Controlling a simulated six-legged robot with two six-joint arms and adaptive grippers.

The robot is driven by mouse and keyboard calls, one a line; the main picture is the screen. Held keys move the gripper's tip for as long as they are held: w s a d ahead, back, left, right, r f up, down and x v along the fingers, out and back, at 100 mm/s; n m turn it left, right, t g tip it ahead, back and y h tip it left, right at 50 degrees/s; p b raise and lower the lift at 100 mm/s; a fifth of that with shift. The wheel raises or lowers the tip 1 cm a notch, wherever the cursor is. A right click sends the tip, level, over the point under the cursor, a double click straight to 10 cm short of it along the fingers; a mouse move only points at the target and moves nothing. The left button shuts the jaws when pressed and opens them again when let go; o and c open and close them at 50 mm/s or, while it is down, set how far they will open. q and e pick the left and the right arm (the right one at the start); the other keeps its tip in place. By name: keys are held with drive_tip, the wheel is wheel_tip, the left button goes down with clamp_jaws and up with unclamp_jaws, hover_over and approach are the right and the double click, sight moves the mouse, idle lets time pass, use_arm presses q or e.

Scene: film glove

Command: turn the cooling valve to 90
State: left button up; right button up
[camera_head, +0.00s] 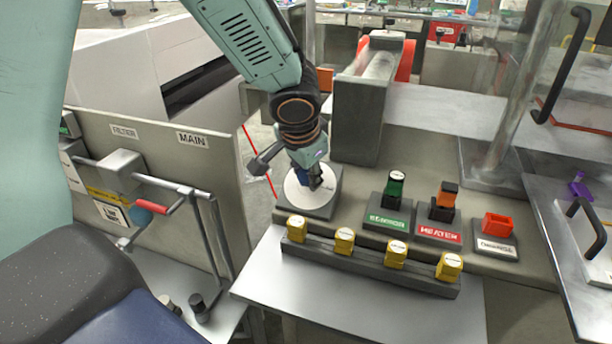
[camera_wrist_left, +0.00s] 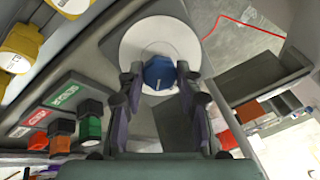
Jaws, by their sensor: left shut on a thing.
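The cooling valve is a blue knob (camera_wrist_left: 159,73) on a round white dial (camera_wrist_left: 188,40), seen in the left wrist view. In the head view the white dial (camera_head: 296,197) sits on a grey block at the left end of the console. My left gripper (camera_head: 311,179) comes down on it from above and hides most of the knob. In the left wrist view the two fingers (camera_wrist_left: 160,82) stand on either side of the blue knob and are shut on it. The dial's markings are too small to read. My right gripper is not in view.
Green (camera_head: 395,190), orange-black (camera_head: 445,200) and red (camera_head: 497,224) controls stand right of the dial, labelled in part SENSOR and HEATER. Several yellow pieces sit in a dark rack (camera_head: 375,271) in front. A panel marked MAIN (camera_head: 192,140) stands left.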

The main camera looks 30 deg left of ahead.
use_arm(q)
drive_tip(key=m+b, duration=0.1)
drive_tip(key=m, duration=0.3)
drive_tip(key=shift+f+m+y+b, duration=0.1)
drive_tip(key=shift+m+y+b, duration=0.2)
drive_tip(key=m+b, duration=0.1)
drive_tip(key=m, duration=0.3)
drive_tip(key=shift+d+t, duration=0.1)
drive_tip(key=shift+t, duration=0.3)
drive_tip(key=shift+m, duration=0.3)
drive_tip(key=o, duration=1.2)
drive_tip(key=shift+c, duration=0.2)
drive_tip(key=shift+s, duration=0.1)
drive_tip(key=v, duration=0.7)
drive_tip(key=shift+r, duration=0.25)
drive_tip(key=shift+s+d, duration=0.1)
drive_tip(key=shift+s, duration=0.05)
